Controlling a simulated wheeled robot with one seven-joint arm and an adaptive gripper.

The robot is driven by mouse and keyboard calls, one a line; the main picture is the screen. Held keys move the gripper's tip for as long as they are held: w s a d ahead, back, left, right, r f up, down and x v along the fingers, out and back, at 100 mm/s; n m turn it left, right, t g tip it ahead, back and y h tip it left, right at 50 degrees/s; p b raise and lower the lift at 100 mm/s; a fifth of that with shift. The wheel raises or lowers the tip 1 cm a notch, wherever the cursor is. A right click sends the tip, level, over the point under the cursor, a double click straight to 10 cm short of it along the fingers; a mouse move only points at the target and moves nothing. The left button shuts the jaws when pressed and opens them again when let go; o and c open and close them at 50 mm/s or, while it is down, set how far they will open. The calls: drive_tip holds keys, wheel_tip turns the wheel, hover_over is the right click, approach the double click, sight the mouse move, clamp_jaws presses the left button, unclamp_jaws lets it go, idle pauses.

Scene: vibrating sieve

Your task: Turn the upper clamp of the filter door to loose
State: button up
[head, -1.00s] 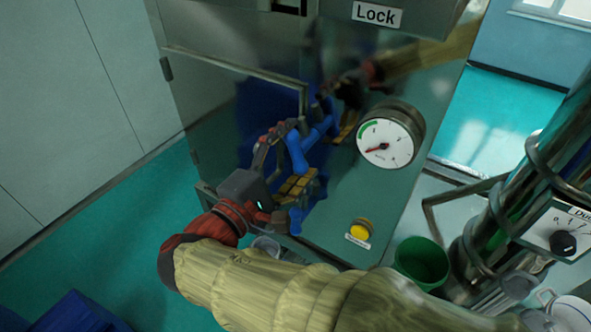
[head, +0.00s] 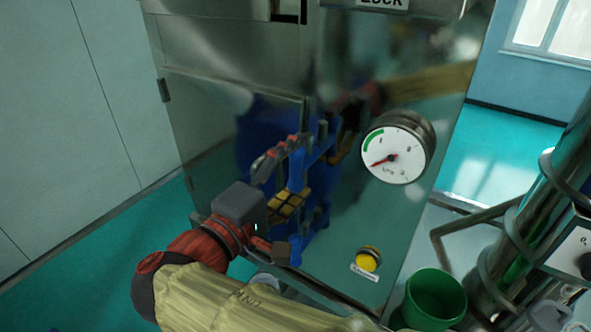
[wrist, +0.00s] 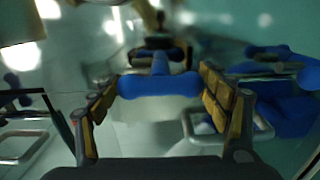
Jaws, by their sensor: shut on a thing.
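The blue T-shaped clamp handle (head: 298,172) is on the front of the shiny metal door, near its right edge, in the head view. In the wrist view its crossbar (wrist: 158,84) spans between the yellow pads, and its stem runs away from me toward a dark fixture. My gripper (head: 285,203) is shut on this handle, with one finger above and one below. A second blue clamp part (head: 318,220) shows lower down, partly hidden by my fingers. The wrist view also shows blue parts (wrist: 280,62) at the right. The handle's exact turn angle is hard to read.
A round gauge (head: 397,147) and a yellow button (head: 368,259) are on the panel right of the clamps. A green bucket (head: 435,296) and metal pipes (head: 535,215) stand at the right. Teal floor (head: 130,240) is open at the left.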

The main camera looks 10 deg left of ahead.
drive_tip(key=shift+f, duration=0.1)
drive_tip(key=o, duration=1.1)
drive_tip(key=shift+o, duration=0.3)
drive_tip(key=shift+s, duration=0.1)
drive_tip(key=v, duration=1.2)
drive_tip(key=shift+a, duration=0.1)
